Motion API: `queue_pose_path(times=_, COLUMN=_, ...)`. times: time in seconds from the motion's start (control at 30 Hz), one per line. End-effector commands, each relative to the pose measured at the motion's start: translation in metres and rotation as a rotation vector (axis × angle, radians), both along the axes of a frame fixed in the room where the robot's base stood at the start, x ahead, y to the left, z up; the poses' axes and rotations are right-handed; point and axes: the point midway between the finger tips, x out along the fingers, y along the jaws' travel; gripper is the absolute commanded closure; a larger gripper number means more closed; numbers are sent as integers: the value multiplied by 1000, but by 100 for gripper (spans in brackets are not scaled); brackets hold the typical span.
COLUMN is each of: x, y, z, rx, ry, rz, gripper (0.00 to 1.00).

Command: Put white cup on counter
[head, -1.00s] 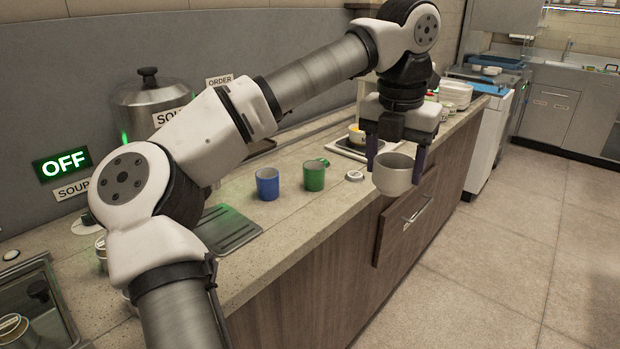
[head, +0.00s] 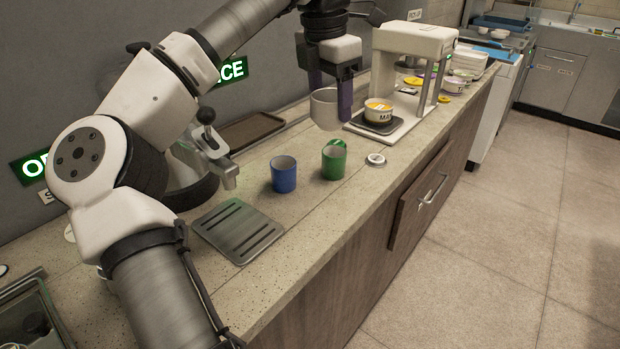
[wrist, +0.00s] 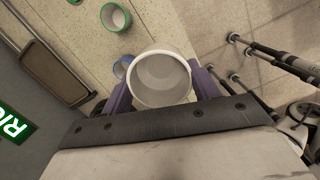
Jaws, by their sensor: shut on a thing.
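The white cup (head: 325,108) is held upright between the purple fingers of my gripper (head: 330,96), above the back part of the counter. In the wrist view the cup (wrist: 161,80) sits between both fingers, and its inside looks empty. The speckled counter (head: 300,240) runs from the lower left to the upper right. A blue cup (head: 284,176) and a green cup (head: 334,160) stand on it, below and in front of the held cup.
A small white round item (head: 376,160) lies near the front edge. A brown tray (head: 252,131) lies at the back, and a metal drip grate (head: 238,230) lies left. Bare counter lies before the cups.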

Motion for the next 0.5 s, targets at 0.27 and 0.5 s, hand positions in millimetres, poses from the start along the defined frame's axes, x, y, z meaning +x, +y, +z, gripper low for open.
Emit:
queue_pose_path(times=0.27, x=-1, y=1, z=-73, rx=-1, ry=3, rz=-4, gripper=64)
queue_pose_path(times=0.5, x=-1, y=0, z=-129, rx=-2, ry=2, rz=-3, gripper=64)
